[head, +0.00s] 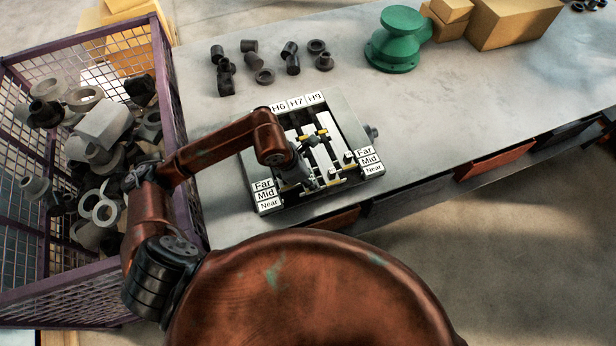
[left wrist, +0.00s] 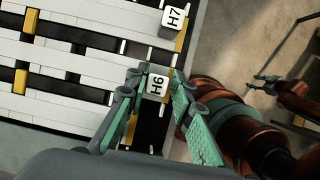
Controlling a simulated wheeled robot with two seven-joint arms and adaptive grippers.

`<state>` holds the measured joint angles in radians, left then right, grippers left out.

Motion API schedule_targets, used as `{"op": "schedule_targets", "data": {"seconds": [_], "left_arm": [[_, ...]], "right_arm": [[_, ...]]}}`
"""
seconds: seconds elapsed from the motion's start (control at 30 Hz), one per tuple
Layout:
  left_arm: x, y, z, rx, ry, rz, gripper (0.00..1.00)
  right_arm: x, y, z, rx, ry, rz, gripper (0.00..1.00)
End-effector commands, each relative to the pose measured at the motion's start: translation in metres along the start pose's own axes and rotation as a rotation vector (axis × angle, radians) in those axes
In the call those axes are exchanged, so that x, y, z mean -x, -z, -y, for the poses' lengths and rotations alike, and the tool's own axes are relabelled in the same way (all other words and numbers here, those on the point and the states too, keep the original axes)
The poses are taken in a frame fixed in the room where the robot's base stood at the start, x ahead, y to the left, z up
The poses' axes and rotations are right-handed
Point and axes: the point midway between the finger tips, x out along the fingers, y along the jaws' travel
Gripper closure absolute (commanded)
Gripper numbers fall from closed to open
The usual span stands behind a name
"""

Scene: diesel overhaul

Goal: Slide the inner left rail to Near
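The rail fixture (head: 345,118) stands on the bench, with Far, Mid and Near labels on its left (head: 264,196) and right (head: 371,161) sides. Its pale rails (head: 318,156) run from back to front, with yellow and dark pieces on them. My left gripper (head: 310,181) is low over the front left part of the rails. In the left wrist view its fingers (left wrist: 152,76) are closed in around a white H6 block (left wrist: 157,86); contact looks close on both sides. The inner left rail's exact stop is hidden by the gripper. A small grey claw, apparently my right gripper (left wrist: 265,83), hangs apart over the floor.
An H7 block (left wrist: 175,20) is close beside the left gripper. A purple mesh crate (head: 165,75) of grey parts stands left of the bench. Several dark bushings (head: 265,76), a green flanged part (head: 400,40) and boxes (head: 512,22) sit behind. The bench right of the fixture is clear.

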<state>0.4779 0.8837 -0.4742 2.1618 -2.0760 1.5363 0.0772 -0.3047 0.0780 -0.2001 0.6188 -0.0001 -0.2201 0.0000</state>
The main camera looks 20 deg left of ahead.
Motion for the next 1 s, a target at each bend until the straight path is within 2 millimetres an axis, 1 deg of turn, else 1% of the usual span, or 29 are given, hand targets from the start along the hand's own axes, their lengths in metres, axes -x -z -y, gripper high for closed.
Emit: {"op": "schedule_targets", "data": {"seconds": [0.03,0.2,0.37,0.47,0.57,0.67,0.9,1.0], "left_arm": [[-0.001,0.000,0.002,-0.001,0.006,0.000,0.77],[0.000,0.001,0.001,0.002,0.002,0.000,0.67],[0.000,0.002,0.000,0.003,0.000,0.000,0.67],[0.001,0.001,-0.001,0.003,-0.002,0.000,0.67],[0.007,0.001,-0.002,0.002,-0.003,0.001,0.67],[0.022,0.001,-0.002,0.001,-0.005,0.000,0.67],[0.072,0.001,-0.002,0.001,-0.005,0.001,0.67],[0.091,0.002,-0.001,0.000,-0.004,0.000,0.67]], "right_arm": [[0.000,-0.002,0.001,-0.001,0.001,0.002,0.60],[0.000,-0.002,0.001,-0.001,0.001,0.003,0.60],[0.000,0.002,0.000,0.000,0.000,-0.001,0.60],[0.000,0.006,-0.005,0.004,-0.005,-0.007,0.60],[0.000,0.006,-0.005,0.003,-0.004,-0.007,0.60],[0.000,0.006,-0.004,0.003,-0.004,-0.006,0.60],[0.000,0.005,-0.003,0.002,-0.003,-0.006,0.60],[0.000,0.005,-0.003,0.002,-0.003,-0.005,0.60]]}}
